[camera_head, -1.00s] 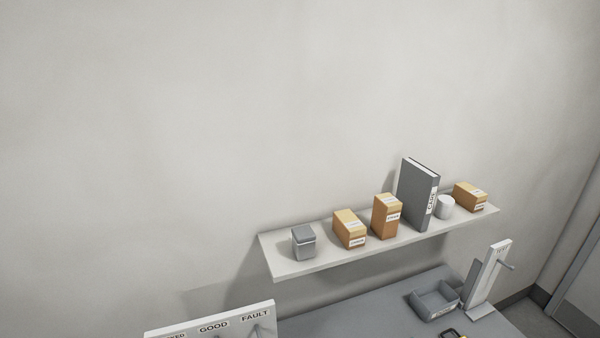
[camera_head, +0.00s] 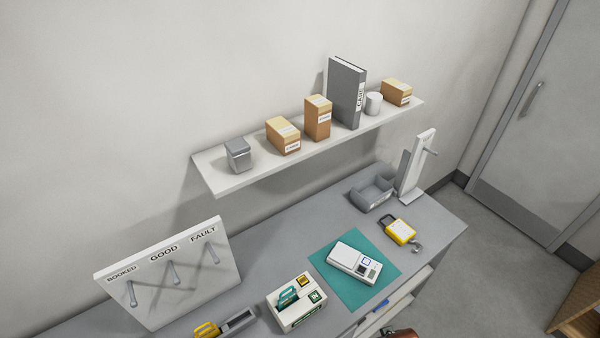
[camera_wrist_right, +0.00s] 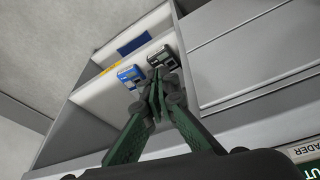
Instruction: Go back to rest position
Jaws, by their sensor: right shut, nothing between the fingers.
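My right gripper (camera_wrist_right: 157,88) shows in the right wrist view, its dark green fingers drawn together at the tips with nothing between them. Beyond the tips are a small dark device (camera_wrist_right: 162,59) and a small blue device (camera_wrist_right: 131,75) in a white-walled compartment; I cannot tell how far away they are. Neither gripper is seen in the head view. My left gripper is out of view.
The grey bench (camera_head: 250,257) holds a pegboard (camera_head: 118,276), a white device (camera_head: 345,258) on a teal mat (camera_head: 375,287), a yellow device (camera_head: 397,230), a grey tray (camera_head: 366,203), a peg stand (camera_head: 411,172) and a white box (camera_head: 298,314). A loaded wall shelf (camera_head: 222,186) hangs above.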

